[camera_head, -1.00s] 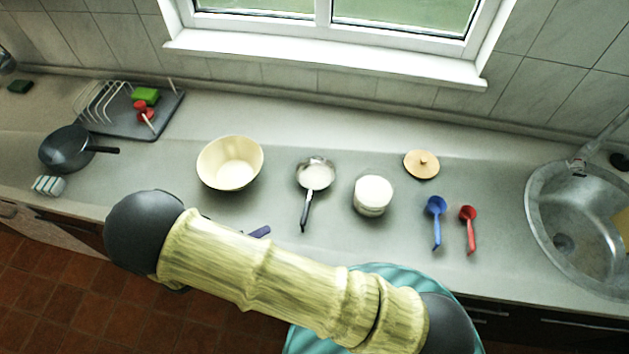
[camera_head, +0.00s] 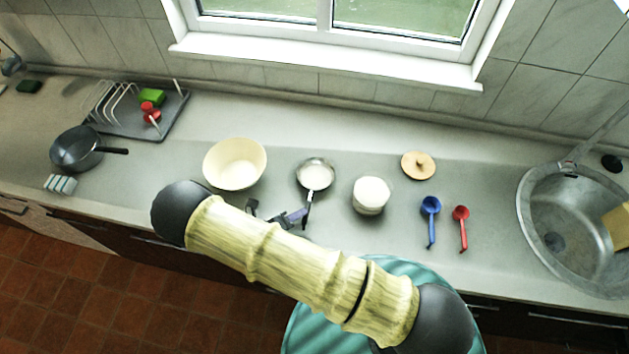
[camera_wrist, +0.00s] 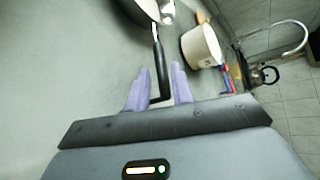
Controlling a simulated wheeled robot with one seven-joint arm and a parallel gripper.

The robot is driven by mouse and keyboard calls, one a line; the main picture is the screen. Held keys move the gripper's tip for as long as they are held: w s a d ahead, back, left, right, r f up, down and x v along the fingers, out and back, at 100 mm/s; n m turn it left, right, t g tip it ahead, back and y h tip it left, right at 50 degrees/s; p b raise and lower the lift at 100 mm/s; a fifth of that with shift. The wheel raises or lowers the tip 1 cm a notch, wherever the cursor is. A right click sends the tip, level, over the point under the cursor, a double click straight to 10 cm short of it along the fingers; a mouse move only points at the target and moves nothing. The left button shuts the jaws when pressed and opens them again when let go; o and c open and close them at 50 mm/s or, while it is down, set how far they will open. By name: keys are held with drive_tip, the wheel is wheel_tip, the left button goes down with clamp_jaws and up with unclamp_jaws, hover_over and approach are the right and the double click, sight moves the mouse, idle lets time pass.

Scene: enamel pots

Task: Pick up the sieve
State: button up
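The sieve (camera_head: 315,173) is a small round metal bowl with a black handle, lying on the grey counter between the cream bowl and the white pot. In the wrist view its metal bowl is cut off at the top edge, and its black handle (camera_wrist: 158,50) points down toward my gripper. My gripper (camera_wrist: 159,78) is open, its two purple fingers on either side of the handle's end. I see no finger touching the handle. In the head view my gripper (camera_head: 292,217) is beside the handle's end, partly hidden by my arm.
The cream bowl (camera_head: 235,164) stands left of the sieve, and the white pot (camera_head: 371,195) close to its right. A wooden lid (camera_head: 418,165), a blue ladle (camera_head: 430,208) and a red ladle (camera_head: 461,215) lie farther right, before the sink (camera_head: 540,215). A dark pan (camera_head: 76,148) is far left.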

sight(308, 206)
drive_tip(key=shift+w, duration=0.1)
drive_tip(key=shift+w+d+p, duration=0.4)
drive_tip(key=shift+p, duration=0.2)
drive_tip(key=p+x, duration=0.2)
drive_tip(key=x, duration=0.2)
drive_tip(key=shift+w+f, duration=0.1)
drive_tip(key=shift+f, duration=0.05)
drive_tip(key=shift+c, duration=0.4)
clamp_jaws()
